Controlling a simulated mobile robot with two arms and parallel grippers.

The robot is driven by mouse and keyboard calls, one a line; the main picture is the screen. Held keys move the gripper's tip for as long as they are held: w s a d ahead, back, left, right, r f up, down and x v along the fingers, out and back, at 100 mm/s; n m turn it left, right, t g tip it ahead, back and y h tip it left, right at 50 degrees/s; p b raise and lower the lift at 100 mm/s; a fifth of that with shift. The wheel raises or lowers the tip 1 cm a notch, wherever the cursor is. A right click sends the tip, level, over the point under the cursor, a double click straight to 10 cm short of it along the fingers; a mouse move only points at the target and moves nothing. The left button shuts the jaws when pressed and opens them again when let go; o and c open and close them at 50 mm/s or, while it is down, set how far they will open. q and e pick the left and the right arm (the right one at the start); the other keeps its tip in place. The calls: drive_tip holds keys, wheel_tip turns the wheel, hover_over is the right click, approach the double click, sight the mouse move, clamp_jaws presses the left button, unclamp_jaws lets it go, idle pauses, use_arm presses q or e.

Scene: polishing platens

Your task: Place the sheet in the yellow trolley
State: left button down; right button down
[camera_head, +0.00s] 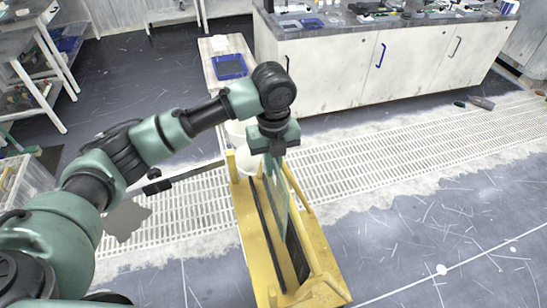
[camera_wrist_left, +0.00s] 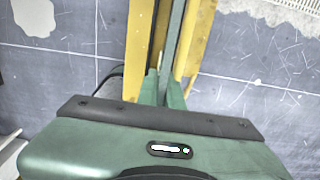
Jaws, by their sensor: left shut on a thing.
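The thin, pale green sheet (camera_head: 279,188) hangs upright and edge-on below my left gripper (camera_head: 275,150), which is shut on its upper edge. The yellow trolley (camera_head: 318,262) stands below, with upright dark slats or panels along its length. The sheet's lower part appears between the trolley's side rails; whether it touches the trolley bed I cannot tell. In the left wrist view, the gripper fingers (camera_wrist_left: 163,88) close on the sheet (camera_wrist_left: 173,38), seen as a narrow strip between yellow trolley bars (camera_wrist_left: 140,45). My right gripper is not in view.
A white cabinet (camera_head: 345,75) with a cluttered top stands at the back. A narrow bench with a blue tray (camera_head: 230,67) is behind the trolley. Metal racks (camera_head: 40,60) stand at the left. A floor grating (camera_head: 400,145) crosses the room; floor at the right is open.

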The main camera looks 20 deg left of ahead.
sight(273, 195)
use_arm(q)
wheel_tip(273, 195, down, 12)
drive_tip(key=shift+w+f, duration=0.1)
drive_tip(key=shift+f, duration=0.05)
idle(0.5)
drive_tip(key=c, duration=1.8)
unclamp_jaws()
drive_tip(key=shift+f, duration=0.2)
drive_tip(key=shift+c, duration=0.2)
drive_tip(key=shift+o, duration=1.4)
wheel_tip(273, 195, up, 12)
drive_tip(key=shift+r, duration=0.15)
